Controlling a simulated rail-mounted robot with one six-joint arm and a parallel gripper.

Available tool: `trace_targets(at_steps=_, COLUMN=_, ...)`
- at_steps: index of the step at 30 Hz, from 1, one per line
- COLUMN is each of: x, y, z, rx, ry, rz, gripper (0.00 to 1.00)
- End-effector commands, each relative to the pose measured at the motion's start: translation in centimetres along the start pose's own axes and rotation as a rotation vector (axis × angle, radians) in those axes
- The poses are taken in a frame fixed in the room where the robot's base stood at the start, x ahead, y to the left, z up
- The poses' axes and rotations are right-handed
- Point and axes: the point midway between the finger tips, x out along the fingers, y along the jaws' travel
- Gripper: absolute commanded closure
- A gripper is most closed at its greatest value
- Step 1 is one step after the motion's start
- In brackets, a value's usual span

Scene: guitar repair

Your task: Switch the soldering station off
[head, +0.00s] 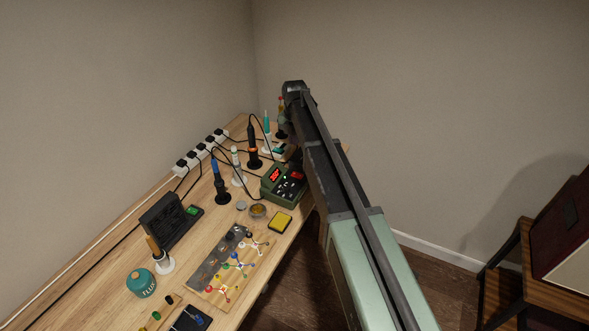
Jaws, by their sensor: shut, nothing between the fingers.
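The soldering station (270,191) is a green box with a dark front panel near the right edge of the workbench. Its display (275,174) glows with red digits. A red part (297,174), possibly a power switch, shows at its upper right; its position is too small to read. A small green light shows between them. My arm reaches from the lower right over the bench, passing close by the right side of the station. My gripper is not visible; the arm's own links hide the space behind them.
Several upright tools, including a blue-handled iron (217,180) and an orange-black one (252,147), stand left of and behind the station with cables. A yellow sponge (279,222) lies in front. A power strip (201,152) runs along the wall.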

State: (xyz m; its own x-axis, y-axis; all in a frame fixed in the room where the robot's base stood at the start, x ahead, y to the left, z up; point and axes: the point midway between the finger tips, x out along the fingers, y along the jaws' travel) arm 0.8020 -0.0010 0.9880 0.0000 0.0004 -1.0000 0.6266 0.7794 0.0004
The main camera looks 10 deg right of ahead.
Motion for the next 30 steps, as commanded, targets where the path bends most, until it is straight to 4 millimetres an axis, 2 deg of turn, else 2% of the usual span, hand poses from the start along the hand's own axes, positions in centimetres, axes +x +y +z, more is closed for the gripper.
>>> trace_targets(at_steps=6, x=0.2, y=0.0, z=0.0, rx=0.002, ry=0.0, rz=0.0, gripper=1.0)
trace_targets(at_steps=11, x=1.8, y=0.0, z=0.0, rx=0.003, ry=0.0, rz=0.0, gripper=1.0)
trace_targets(at_steps=24, x=11.3, y=0.0, z=0.0, rx=0.004, ry=0.0, rz=0.0, gripper=1.0)
trace_targets(at_steps=27, x=13.1, y=0.0, z=0.0, rx=0.004, ry=0.0, rz=0.0, gripper=1.0)
trace_targets(at_steps=30, x=14.0, y=0.0, z=0.0, rx=0.004, ry=0.0, rz=0.0, gripper=1.0)
